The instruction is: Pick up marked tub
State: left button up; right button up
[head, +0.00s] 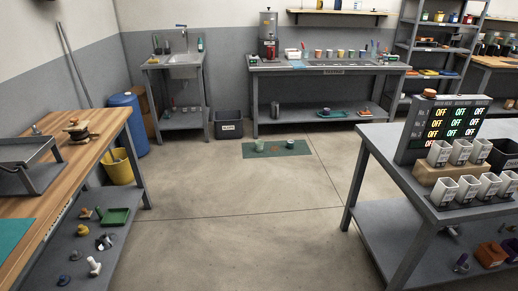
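Several white tubs stand at the right on a grey table (385,140). A back row, with one tub (439,154) at its left end, is raised on a tan block (425,172). A front row, with one tub (443,192) at its left end, stands lower and nearer. The tubs carry small dark labels on their fronts, too small to read. I cannot tell which one is the marked tub. Neither of my grippers is in view.
A display board (402,145) reading OFF stands behind the tubs. A dark bin (503,153) is right of them. A wooden bench (85,143) stands left. The floor between bench and grey table is clear.

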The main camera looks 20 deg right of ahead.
aim_at(260, 146)
jog(key=i+z, duration=0.2)
jog(key=i, duration=0.5)
jog(key=i+j+z, duration=0.15)
jog(key=i, duration=4.25)
jog(key=i+j+z, duration=0.1)
jog(key=i+z, duration=0.25)
jog(key=i+j+z, duration=0.2)
jog(key=i+z, duration=0.15)
jog(key=i+j+z, duration=0.35)
